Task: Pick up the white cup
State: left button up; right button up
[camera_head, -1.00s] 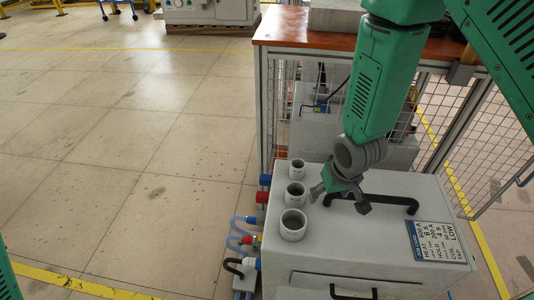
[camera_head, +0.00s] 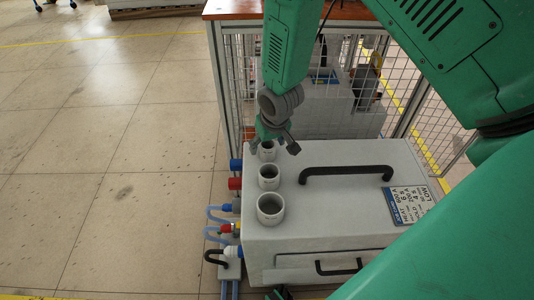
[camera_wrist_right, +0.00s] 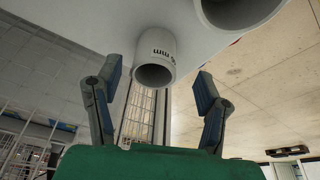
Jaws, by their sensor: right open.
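Three whitish, open-topped cups stand in a row on the left part of the grey heater box's top. In the head view they are the far cup (camera_head: 267,152), the middle cup (camera_head: 268,177) and the near, largest cup (camera_head: 270,208). My right gripper (camera_head: 273,147) is at the far cup, its fingers open and partly hiding it. In the right wrist view, a cup with dark lettering (camera_wrist_right: 154,62) lies between the spread fingers of the right gripper (camera_wrist_right: 160,82), with gaps on both sides. A larger cup (camera_wrist_right: 238,8) shows at the top edge. My left gripper is not in view.
The heater box (camera_head: 330,220) has a black handle (camera_head: 346,171) on top, right of the cups, and a label plate (camera_head: 410,204). Blue and red connectors with hoses (camera_head: 222,222) sit at its left side. A mesh-sided, wooden-topped bench stands behind. Floor at left is clear.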

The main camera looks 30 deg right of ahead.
jog(key=x, duration=0.1)
jog(key=b+x, duration=0.1)
jog(key=x, duration=0.1)
jog(key=b+x, duration=0.1)
jog(key=shift+w+d+f, duration=0.25)
jog(key=shift+w+d, duration=0.05)
jog(key=shift+d, duration=0.05)
jog(key=shift+c, duration=0.4)
jog(key=c, duration=1.2)
jog(key=shift+r, duration=0.1)
notch_tip(320, 180, up, 16)
jog(key=p, duration=1)
jog(key=shift+p, duration=0.35)
